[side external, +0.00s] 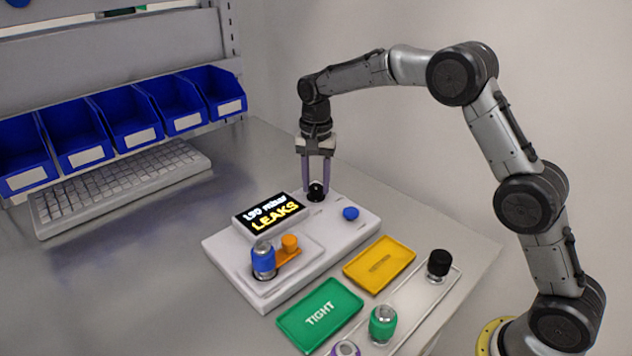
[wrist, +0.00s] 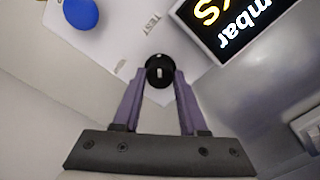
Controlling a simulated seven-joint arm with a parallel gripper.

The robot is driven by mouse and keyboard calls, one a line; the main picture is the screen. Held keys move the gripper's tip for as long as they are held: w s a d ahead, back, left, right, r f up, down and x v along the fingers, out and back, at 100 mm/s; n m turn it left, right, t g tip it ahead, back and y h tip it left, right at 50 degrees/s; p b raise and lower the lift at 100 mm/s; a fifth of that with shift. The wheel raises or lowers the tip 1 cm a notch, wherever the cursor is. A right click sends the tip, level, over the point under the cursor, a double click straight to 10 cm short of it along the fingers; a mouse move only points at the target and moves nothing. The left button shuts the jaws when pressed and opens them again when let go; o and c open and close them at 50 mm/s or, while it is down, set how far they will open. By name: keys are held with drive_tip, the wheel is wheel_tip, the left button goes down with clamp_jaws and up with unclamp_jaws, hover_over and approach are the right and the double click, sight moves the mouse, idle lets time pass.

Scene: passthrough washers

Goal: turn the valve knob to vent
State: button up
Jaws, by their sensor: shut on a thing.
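The black valve knob (side external: 316,191) sits on the far end of the white test unit (side external: 345,237). My gripper (side external: 317,184) points straight down and is shut on the knob, one purple finger on each side. In the wrist view the knob (wrist: 160,65) sits between the fingertips of my gripper (wrist: 159,80), with a short white mark on its top. The word TEST is printed on the panel near the knob. I cannot make out a vent label.
A blue button (side external: 351,213) is on the unit right of the knob. A blue-banded can (side external: 263,260) and an orange clamp (side external: 290,244) stand on its front. Green (side external: 320,315) and yellow (side external: 379,263) trays and a clear tray (side external: 415,305) with several parts lie nearer. A keyboard (side external: 120,187) is at left.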

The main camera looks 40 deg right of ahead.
drive_tip(key=shift+n, duration=0.3)
clamp_jaws()
drive_tip(key=n, duration=1.3)
drive_tip(key=shift+a+r+n, duration=0.1)
drive_tip(key=shift+n, duration=2)
drive_tip(key=o, duration=1.1)
unclamp_jaws()
